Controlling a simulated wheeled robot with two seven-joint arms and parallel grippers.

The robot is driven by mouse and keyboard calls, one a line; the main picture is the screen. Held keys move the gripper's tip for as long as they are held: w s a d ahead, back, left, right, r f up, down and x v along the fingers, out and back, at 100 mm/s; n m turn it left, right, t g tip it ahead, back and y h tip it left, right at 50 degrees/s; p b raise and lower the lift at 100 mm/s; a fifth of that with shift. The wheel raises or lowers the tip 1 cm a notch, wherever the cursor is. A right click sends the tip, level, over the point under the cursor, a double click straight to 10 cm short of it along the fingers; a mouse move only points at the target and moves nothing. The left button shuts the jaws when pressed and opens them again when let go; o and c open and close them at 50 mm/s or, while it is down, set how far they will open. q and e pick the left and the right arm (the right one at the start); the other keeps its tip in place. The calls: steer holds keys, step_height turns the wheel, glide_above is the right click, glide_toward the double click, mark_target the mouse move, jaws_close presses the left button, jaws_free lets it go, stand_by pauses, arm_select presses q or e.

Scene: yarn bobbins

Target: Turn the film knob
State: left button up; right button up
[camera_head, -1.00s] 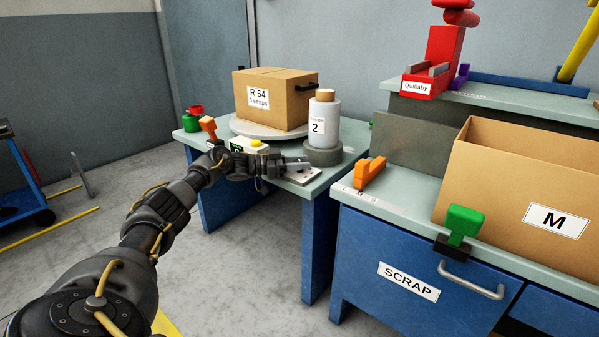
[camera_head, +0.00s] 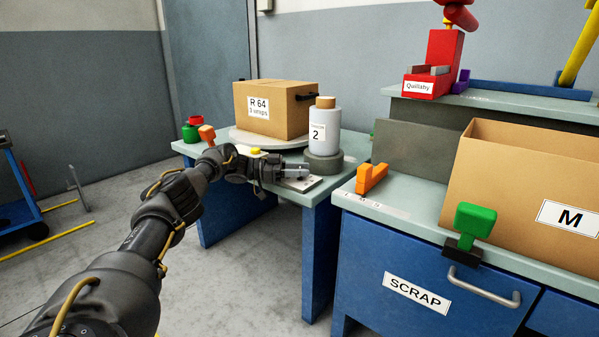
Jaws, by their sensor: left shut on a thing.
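My left arm reaches in from the left to the far blue table. My left gripper (camera_head: 292,173) is low over a small grey metal plate (camera_head: 306,184) at the table's front edge, in front of the white film roll (camera_head: 324,135) labelled 2. Its jaws are shut on the film knob, which the fingers hide almost fully. I cannot tell the knob's angle. A cardboard box (camera_head: 294,112) labelled R 64 stands on a round grey turntable (camera_head: 241,137) behind the gripper. My right gripper is not in view.
A yellow button (camera_head: 255,151) shows just behind my left wrist. An orange lever (camera_head: 371,178) and a green handle (camera_head: 474,222) stand at the front of the right bench, by the open carton (camera_head: 517,180) marked M.

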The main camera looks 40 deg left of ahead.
arm_select(q)
steer(key=o, duration=0.9)
steer(key=shift+w+d, duration=0.1)
steer(key=shift+o, duration=0.2)
